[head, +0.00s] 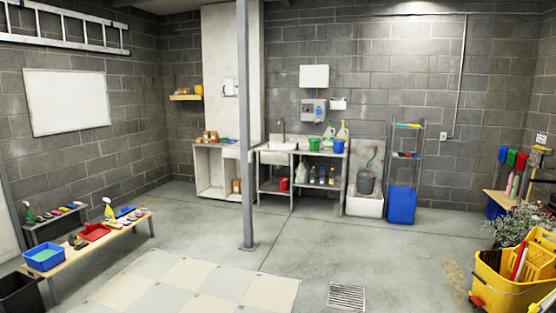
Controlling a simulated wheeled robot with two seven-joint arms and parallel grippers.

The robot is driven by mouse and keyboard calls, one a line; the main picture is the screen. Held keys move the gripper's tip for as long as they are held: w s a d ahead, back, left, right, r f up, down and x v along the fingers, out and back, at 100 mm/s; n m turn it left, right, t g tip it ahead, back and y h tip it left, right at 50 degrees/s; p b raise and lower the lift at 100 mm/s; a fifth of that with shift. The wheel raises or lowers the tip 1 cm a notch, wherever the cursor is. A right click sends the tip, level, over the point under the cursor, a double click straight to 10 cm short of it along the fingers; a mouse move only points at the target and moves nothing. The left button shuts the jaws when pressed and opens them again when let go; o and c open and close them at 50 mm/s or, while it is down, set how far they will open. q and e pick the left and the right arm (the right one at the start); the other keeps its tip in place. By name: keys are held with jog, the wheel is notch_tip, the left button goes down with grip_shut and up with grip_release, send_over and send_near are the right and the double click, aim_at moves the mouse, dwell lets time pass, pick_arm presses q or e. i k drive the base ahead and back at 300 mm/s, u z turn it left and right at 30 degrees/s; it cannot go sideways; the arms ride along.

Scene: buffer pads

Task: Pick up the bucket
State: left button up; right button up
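Several bucket-like containers show in the head view, and I cannot tell which one the task names. A grey bucket (366,183) stands on a white box-like basin by the back wall. A small green bucket (314,145) and a small blue bucket (338,147) sit on the counter right of the sink. A small red container (284,184) sits on the shelf below. A yellow mop bucket (508,288) stands at the lower right, partly cut off by the frame edge. Neither of my grippers is in view.
A low wooden bench (130,232) with a blue tub (44,257) and red tray stands at left. A grey post (246,190) rises mid-room. Tiles and a floor drain (346,297) lie in front; the middle floor is clear.

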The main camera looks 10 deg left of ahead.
aim_at(284, 182)
jog(key=u, duration=0.1)
jog(key=i, duration=9.75)
jog(key=z, duration=1.15)
